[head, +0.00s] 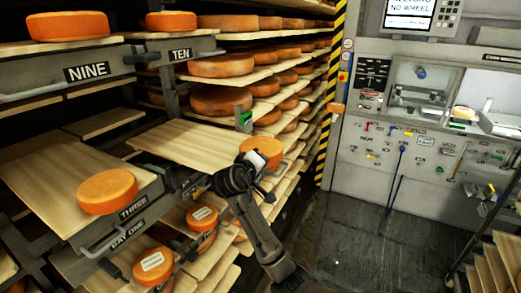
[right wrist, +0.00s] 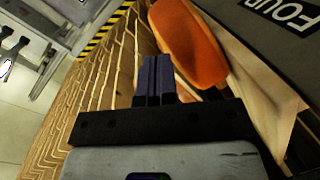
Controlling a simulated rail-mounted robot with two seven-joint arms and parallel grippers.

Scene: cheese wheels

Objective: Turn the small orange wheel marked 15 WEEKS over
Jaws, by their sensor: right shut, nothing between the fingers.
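A small orange wheel (head: 267,148) with a pale label stands at the right end of the bare pulled-out board, just beyond my right gripper (head: 246,168). The label's writing is too small to read. In the right wrist view the wheel (right wrist: 190,45) is an orange rounded block right beside the fingertips. There my right gripper (right wrist: 154,75) has its dark fingers together, with nothing between them. Whether the fingers touch the wheel I cannot tell. The wheel's underside and its support are partly hidden by my gripper. My left gripper is not in view.
A bare board (head: 190,146) lies left of my gripper. An orange wheel (head: 107,191) sits on the board marked THREE. Labelled wheels (head: 153,265) and (head: 202,217) sit lower down. Racks of wheels fill the back. A control panel (head: 420,140) stands right, beyond clear floor (head: 345,230).

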